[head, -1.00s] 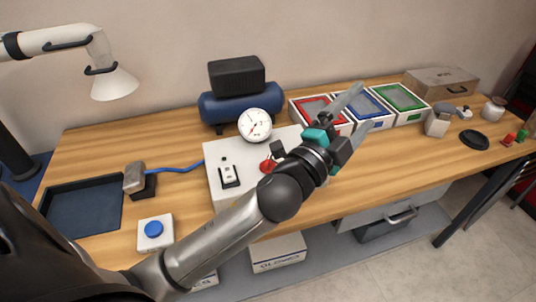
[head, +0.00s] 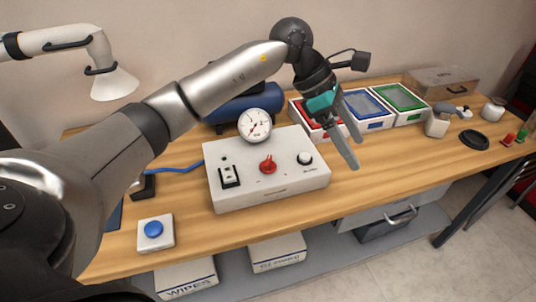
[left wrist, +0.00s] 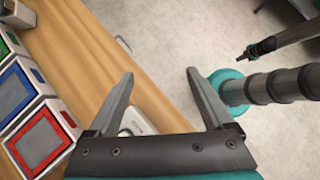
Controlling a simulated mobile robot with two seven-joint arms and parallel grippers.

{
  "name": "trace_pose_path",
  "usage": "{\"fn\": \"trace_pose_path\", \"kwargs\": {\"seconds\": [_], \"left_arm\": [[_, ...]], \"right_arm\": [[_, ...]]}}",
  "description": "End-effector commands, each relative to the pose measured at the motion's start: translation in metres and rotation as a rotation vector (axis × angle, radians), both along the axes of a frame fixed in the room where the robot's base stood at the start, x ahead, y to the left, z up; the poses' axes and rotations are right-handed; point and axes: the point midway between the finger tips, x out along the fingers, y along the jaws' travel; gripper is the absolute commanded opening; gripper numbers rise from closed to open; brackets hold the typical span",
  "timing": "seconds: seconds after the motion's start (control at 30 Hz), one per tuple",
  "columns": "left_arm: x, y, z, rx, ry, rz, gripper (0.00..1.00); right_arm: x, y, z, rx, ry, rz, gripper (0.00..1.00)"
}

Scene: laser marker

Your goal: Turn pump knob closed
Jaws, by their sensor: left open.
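A white control box (head: 240,195) stands on the bench in the head view. The red pump knob (head: 268,165) is on its top, between a black rocker switch (head: 229,176) and a small white-topped knob (head: 305,158). My left gripper (head: 357,155) is open and empty, above and to the right of the box, with fingers pointing down and right. It is apart from the red knob. In the left wrist view its fingers (left wrist: 160,73) are spread over the bench edge and floor. A box corner (left wrist: 135,120) shows between them; the red knob does not. My right gripper (left wrist: 247,52) shows small there.
A pressure gauge (head: 255,125) stands behind the box, before a blue tank (head: 228,108). Red, blue (head: 372,125) and green (head: 400,97) trays stand behind my left gripper. A blue button (head: 153,229) is front left. Bare wood lies right of the box.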

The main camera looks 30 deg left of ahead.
Motion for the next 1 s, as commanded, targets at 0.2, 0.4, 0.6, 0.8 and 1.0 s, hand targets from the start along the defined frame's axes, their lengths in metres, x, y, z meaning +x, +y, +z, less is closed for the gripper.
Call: {"fn": "trace_pose_path", "kwargs": {"seconds": [0.2,0.4,0.6,0.8,1.0], "left_arm": [[0.006,0.119,0.013,0.446,0.048,0.029,0.85],[-0.003,0.173,0.029,0.627,0.117,0.064,0.85],[-0.006,0.18,0.02,0.652,0.132,0.066,0.85],[-0.007,0.179,-0.016,0.65,0.134,0.064,0.85],[-0.007,0.179,-0.059,0.648,0.133,0.063,0.85]], "right_arm": [[0.0,0.0,0.0,0.0,-0.001,0.0,0.0],[0.0,0.001,0.0,0.001,-0.001,0.0,0.0],[0.001,0.001,-0.005,0.001,-0.001,0.0,0.0],[0.001,0.001,-0.015,0.001,-0.001,0.0,0.0],[0.0,0.001,-0.02,0.001,-0.001,-0.001,0.0]]}}
